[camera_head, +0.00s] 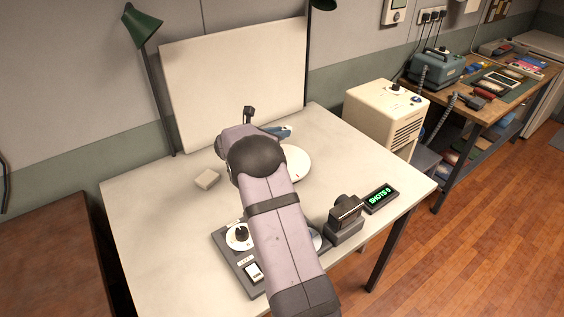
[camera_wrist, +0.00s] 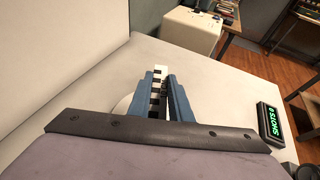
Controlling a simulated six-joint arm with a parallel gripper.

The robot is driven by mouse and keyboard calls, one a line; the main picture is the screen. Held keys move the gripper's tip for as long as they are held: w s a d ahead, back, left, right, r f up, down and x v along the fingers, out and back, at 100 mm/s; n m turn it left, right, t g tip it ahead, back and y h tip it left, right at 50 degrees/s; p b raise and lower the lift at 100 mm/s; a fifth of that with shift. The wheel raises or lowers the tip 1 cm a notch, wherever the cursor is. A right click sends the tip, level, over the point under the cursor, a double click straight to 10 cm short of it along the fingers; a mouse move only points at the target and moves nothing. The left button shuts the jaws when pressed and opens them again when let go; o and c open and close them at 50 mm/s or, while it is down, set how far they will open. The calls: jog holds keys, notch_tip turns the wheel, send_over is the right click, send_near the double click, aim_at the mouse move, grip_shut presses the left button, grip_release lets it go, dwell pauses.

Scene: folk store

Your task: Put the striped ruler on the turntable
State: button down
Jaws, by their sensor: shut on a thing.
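The striped ruler (camera_wrist: 161,70), white with black marks, stands out between the blue fingers of my gripper (camera_wrist: 162,84) in the wrist view. The gripper is shut on it. In the head view the blue fingers of my gripper (camera_head: 280,132) show behind my arm, and I cannot make out the ruler there. The turntable (camera_head: 297,164) is a white disc on the table, partly hidden by my arm. In the wrist view its pale edge (camera_wrist: 122,106) shows to the left of the fingers. The ruler appears above the table; its exact height over the disc cannot be told.
A small beige block (camera_head: 207,179) lies left of my arm. A control panel (camera_head: 228,257) with a dial and switch, a dark device (camera_head: 345,220) and a lit counter (camera_head: 381,199) stand at the front. A white backdrop (camera_head: 235,80) closes off the back.

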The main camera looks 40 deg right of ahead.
jog(key=shift+s+d+r, duration=0.2)
jog(key=shift+s+r, duration=0.05)
jog(key=shift+s, duration=0.1)
jog(key=shift+w+f+p, duration=0.1)
jog(key=shift+f+p, duration=1.2)
jog(key=shift+f, duration=3.75)
jog(key=shift+f, duration=0.2)
jog(key=c, duration=1.6)
grip_release()
jog(key=shift+r, duration=0.15)
